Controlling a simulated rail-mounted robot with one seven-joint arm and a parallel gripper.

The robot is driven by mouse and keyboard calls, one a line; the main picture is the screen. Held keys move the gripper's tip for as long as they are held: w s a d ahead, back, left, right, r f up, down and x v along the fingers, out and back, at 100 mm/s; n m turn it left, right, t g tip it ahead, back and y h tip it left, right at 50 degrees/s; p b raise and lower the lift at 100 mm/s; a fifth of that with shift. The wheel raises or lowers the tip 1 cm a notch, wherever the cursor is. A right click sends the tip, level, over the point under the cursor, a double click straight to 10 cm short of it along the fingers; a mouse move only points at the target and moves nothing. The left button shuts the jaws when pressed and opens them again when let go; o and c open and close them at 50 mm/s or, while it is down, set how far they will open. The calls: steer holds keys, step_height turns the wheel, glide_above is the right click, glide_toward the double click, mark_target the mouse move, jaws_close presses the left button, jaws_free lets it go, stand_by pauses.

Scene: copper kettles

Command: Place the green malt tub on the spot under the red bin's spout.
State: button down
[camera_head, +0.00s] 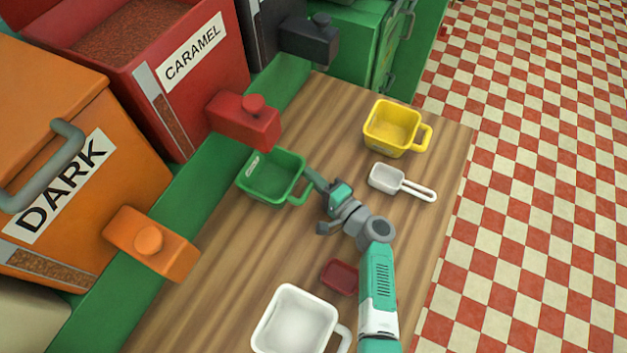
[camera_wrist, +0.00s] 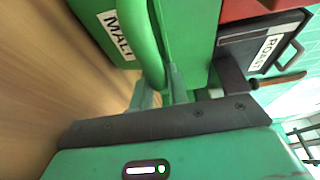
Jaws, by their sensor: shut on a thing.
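The green malt tub (camera_head: 262,188) is empty and looks upright, just in front of and below the red spout (camera_head: 243,122) of the red CARAMEL bin (camera_head: 205,95). My gripper (camera_head: 311,184) is shut on the tub's handle, on its right side. In the wrist view the fingers (camera_wrist: 163,92) close around the green handle, and the tub (camera_wrist: 92,12) shows its MALT label. I cannot tell whether the tub touches the wooden table (camera_head: 225,245). Any mark for the spot under the spout is hidden or not visible.
A yellow tub (camera_head: 392,128) and a white scoop (camera_head: 385,179) stand to the right. A white tub (camera_head: 295,322) and a small dark red dish (camera_head: 340,277) are near the front. The orange DARK bin (camera_head: 85,150) has its own spout (camera_head: 150,242). Bare table lies at centre-left.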

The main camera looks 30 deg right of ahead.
steer(key=shift+f, duration=0.45)
steer(key=c, duration=1.4)
jaws_free()
steer(key=shift+o, duration=0.2)
steer(key=shift+r, duration=0.15)
steer(key=shift+s+r, duration=0.15)
steer(key=shift+s, duration=0.1)
steer(key=p+v, duration=0.1)
steer(key=v, duration=0.6)
steer(key=shift+s+p, duration=0.1)
steer(key=shift+p, duration=0.2)
